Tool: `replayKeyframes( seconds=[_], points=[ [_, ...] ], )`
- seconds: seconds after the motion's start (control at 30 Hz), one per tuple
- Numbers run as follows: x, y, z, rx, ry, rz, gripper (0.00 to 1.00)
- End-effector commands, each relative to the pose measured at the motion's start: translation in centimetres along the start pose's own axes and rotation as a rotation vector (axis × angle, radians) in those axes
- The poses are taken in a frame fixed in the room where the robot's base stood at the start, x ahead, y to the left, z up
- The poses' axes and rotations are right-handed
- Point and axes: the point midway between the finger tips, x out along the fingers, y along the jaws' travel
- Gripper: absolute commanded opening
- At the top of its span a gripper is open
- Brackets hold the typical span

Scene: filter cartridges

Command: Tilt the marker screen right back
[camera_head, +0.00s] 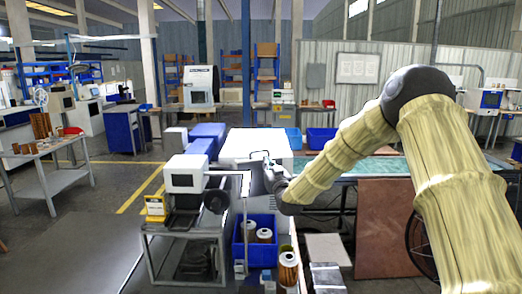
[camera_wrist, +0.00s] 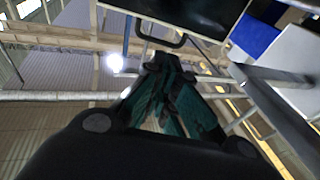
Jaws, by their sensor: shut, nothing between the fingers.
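The dark panel with a pale edge (camera_wrist: 190,12), which looks like the marker screen, shows at the top of the wrist view. A dark bar handle (camera_wrist: 158,40) stands out from its lower edge. My gripper (camera_wrist: 166,62) is shut and empty, its tips just below the handle in the picture; I cannot tell whether they touch. In the head view my gripper (camera_head: 262,165) is small and partly hidden, at the end of my yellow-sleeved arm. It is right of the marking machine's white housing (camera_head: 185,173). The screen's tilt is hard to judge.
A blue crate (camera_head: 242,255) with filter cartridges (camera_head: 264,236) stands below my gripper. Another cartridge (camera_head: 288,268) stands at its right. A metal stand (camera_head: 183,243) carries the machine. A green-topped bench (camera_head: 345,168) lies behind my arm. The floor at left is open.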

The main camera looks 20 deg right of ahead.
Motion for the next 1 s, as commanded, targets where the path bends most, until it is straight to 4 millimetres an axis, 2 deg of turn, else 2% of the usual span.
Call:
replayKeyframes(
  seconds=[0.2,0.5,0.73,1.0],
  points=[
    [3.3,0.0,-0.3,-0.001,0.0,0.0,0.0],
    [7.0,0.0,-0.3,-0.001,-0.001,0.0,0.0],
    [8.7,-0.1,-0.1,0.0,-0.001,0.0,0.0],
    [9.1,0.0,0.1,0.0,-0.001,0.0,0.0]
  ],
)
